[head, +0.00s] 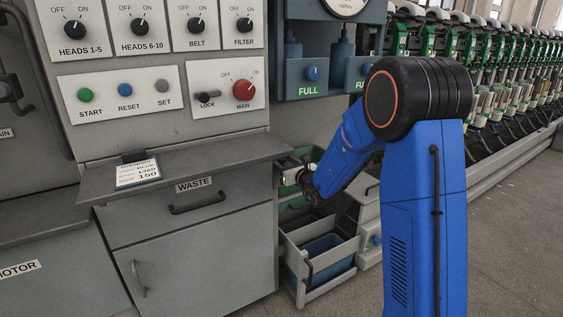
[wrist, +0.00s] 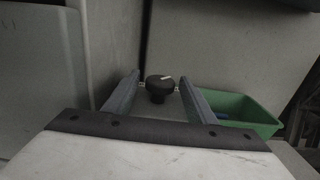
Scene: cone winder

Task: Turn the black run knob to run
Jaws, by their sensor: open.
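A black round knob (wrist: 159,88) with a white pointer mark shows in the wrist view, in front of a grey panel. The mark points toward the upper right; small lettering beside the knob is too small to read. My gripper (wrist: 161,80) is open, with one grey finger left and one right of the knob. I cannot tell whether either finger touches it. In the head view my blue arm reaches down to the right side of the grey cabinet (head: 190,230). The knob does not show clearly there.
A green bin (wrist: 240,112) lies just right of the right finger. In the head view, open drawers with a blue bin (head: 322,251) stand below my gripper. The worktop (head: 215,165) edge is close to its left. Floor is clear at the right.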

